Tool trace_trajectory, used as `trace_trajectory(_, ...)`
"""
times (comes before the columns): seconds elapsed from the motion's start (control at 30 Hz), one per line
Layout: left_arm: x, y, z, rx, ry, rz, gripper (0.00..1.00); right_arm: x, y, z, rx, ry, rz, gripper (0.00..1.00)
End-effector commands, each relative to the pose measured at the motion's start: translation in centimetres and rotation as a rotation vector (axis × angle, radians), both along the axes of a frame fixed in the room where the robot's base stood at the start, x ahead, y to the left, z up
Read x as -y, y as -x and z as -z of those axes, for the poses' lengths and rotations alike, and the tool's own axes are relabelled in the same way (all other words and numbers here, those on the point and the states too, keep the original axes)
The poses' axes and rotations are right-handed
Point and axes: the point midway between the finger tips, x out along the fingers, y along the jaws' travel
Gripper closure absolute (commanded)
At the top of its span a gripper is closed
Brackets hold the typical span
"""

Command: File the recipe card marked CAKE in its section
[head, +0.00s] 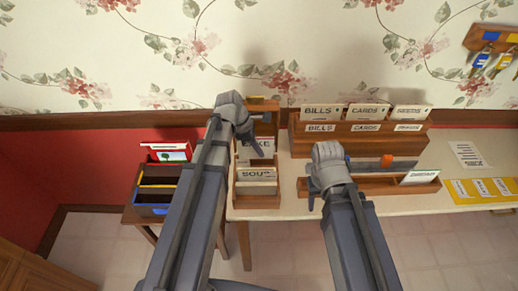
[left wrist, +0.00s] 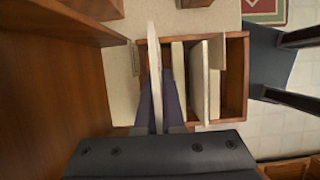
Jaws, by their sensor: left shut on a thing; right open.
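A white card (head: 262,146), its visible letters ending in "KE", is held by my left gripper (head: 252,140) over the back of a wooden card box (head: 258,201); the arm hides the start of the word. A divider marked SOUP (head: 256,173) stands at the box's front. In the left wrist view the held card (left wrist: 153,45) is edge-on between the fingers (left wrist: 160,108), beside the upright dividers (left wrist: 205,75) in the box (left wrist: 236,80). I cannot tell whether its lower edge touches the box.
A wooden organizer (head: 360,142) with BILLS, CARDS and SEEDS labels stands at the back. The long tray (head: 375,186) holds a white card (head: 420,177). A stand with coloured dividers (head: 157,190) is at left. A yellow strip (head: 485,190) lies at right.

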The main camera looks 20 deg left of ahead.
Motion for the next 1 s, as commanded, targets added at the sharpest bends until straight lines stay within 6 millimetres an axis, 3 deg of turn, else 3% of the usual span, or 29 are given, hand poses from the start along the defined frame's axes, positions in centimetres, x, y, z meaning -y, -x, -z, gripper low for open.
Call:
trace_trajectory(0.1, 0.0, 0.0, 1.0, 0.000, 0.000, 0.000, 1.00, 0.0, 0.0, 1.0, 0.000, 0.000, 0.000, 0.50)
trace_trajectory(0.67, 0.0, 0.0, 1.2, 0.000, 0.000, 0.000, 1.00, 0.0, 0.0, 1.2, 0.000, 0.000, 0.000, 0.50)
trace_trajectory(1.0, 0.0, 0.0, 2.6, 0.000, 0.000, 0.000, 1.00, 0.0, 0.0, 2.6, 0.000, 0.000, 0.000, 0.50)
